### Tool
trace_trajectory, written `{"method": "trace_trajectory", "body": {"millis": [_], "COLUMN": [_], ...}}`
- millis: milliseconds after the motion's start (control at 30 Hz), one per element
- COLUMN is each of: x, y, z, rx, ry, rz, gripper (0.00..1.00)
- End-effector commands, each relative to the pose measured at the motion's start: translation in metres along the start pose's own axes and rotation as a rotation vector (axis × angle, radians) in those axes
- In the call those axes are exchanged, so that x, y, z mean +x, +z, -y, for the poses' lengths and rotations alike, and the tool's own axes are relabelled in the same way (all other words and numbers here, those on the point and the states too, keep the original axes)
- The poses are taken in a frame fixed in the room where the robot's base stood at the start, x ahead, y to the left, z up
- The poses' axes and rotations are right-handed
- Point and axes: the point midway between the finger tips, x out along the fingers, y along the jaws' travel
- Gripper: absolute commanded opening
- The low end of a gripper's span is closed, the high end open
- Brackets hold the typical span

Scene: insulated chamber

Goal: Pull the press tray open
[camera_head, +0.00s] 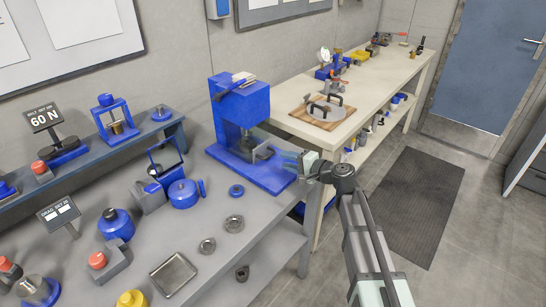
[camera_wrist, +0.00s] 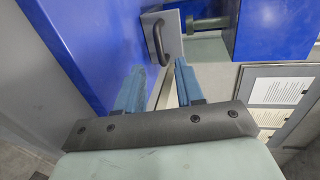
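The blue press (camera_head: 240,105) stands at the right end of the grey bench, on a blue base. In the wrist view, the press (camera_wrist: 85,45) fills the left side. The press tray shows there as a pale grey plate (camera_wrist: 172,22) with a dark curved handle (camera_wrist: 158,42). In the head view, a dark part (camera_head: 263,153) shows low in the press opening; I cannot tell whether it is the handle. My gripper (camera_wrist: 159,66) is open, its two blue fingers apart. The handle appears ahead, between the fingertip lines, with nothing gripped. The gripper (camera_head: 289,158) is at the press's right side.
A blue ring (camera_head: 236,190) and metal rings lie on the grey bench (camera_head: 215,265) in front of the press. A wooden board (camera_head: 320,115) with dark handles sits on the pale bench (camera_head: 365,95) behind. Open floor with a dark mat (camera_head: 415,190) lies to the right.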

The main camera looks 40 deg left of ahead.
Motion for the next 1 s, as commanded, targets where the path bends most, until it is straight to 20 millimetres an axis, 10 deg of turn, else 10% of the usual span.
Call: {"method": "trace_trajectory", "body": {"millis": [400, 1000], "x": [0.062, 0.072], "y": [-0.001, 0.0], "z": [0.0, 0.0], "rx": [0.0, 0.0], "ry": [0.0, 0.0], "rz": [0.0, 0.0], "gripper": [0.37, 0.28]}}
